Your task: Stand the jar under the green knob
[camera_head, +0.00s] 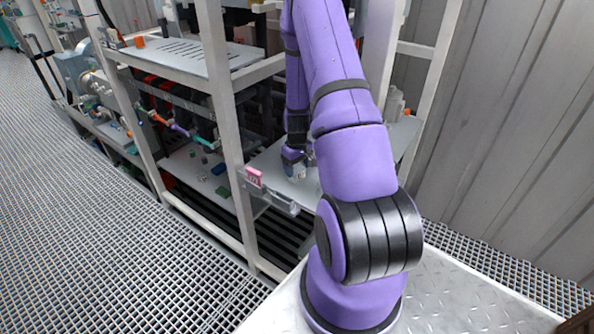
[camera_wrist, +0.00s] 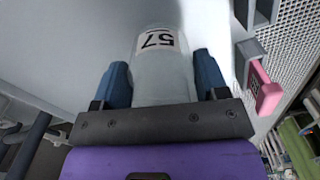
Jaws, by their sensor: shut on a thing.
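My gripper (camera_wrist: 161,64) has its two blue fingers on either side of a pale grey jar (camera_wrist: 160,82) and is shut on it. The jar carries a white label reading "57", which appears upside down in the wrist view. A pale flat surface lies around it; I cannot tell whether the jar touches it. In the head view my gripper (camera_head: 295,158) is over the grey shelf at the end of the purple arm, and the jar is too small to make out. I cannot pick out a green knob for certain in either view.
A pink tag (camera_head: 253,176) is at the front edge of the grey shelf (camera_head: 272,176); it also shows in the wrist view (camera_wrist: 264,87). White frame posts (camera_head: 226,110) stand left of my arm. Small blocks lie on a lower shelf to the left. Grating floor (camera_head: 70,230) is open at left.

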